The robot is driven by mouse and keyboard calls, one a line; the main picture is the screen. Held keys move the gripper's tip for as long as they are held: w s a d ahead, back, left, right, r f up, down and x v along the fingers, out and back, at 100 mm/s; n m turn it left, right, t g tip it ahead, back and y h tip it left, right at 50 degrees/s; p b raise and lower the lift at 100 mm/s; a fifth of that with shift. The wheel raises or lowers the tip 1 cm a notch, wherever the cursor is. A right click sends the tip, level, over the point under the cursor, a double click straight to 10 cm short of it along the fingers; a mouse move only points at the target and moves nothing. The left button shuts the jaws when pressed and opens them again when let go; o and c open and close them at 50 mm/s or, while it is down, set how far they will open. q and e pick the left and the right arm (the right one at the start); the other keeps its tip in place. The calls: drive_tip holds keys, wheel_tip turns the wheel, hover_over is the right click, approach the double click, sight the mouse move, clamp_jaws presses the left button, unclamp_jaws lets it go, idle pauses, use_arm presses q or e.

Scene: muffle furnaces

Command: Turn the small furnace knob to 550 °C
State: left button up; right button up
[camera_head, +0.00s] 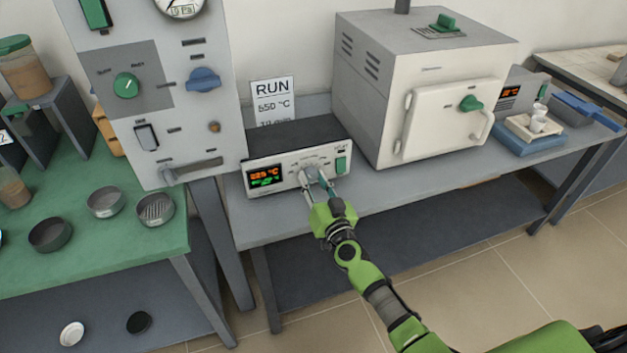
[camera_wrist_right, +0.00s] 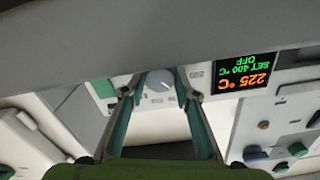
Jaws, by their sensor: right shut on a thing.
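The small furnace's control box (camera_head: 285,186) stands on the grey bench. Its grey knob (camera_head: 311,172) sits between the display and a green switch (camera_head: 341,164). My right gripper (camera_head: 316,182) reaches it from the front and is shut on the knob. In the right wrist view the knob (camera_wrist_right: 159,82) lies between the teal fingertips (camera_wrist_right: 159,96). The display (camera_wrist_right: 246,77), upside down there, reads 225 °C in orange and SET 400 °C, OFF in green. The fingers partly hide the dial markings. My left gripper is not in view.
A card (camera_head: 272,101) behind the box reads RUN with a temperature, apparently 550 °C. The white furnace (camera_head: 440,130) stands close on the right. A tall grey panel (camera_head: 205,135) stands close on the left. A green table (camera_head: 95,255) carries metal bowls.

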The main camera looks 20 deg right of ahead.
drive_tip(key=shift+m, duration=2.5)
drive_tip(key=o, duration=1.1)
drive_tip(key=shift+s, duration=0.1)
drive_tip(key=s, duration=1.1)
drive_tip(key=shift+s+d, duration=0.25)
drive_tip(key=shift+s, duration=0.15)
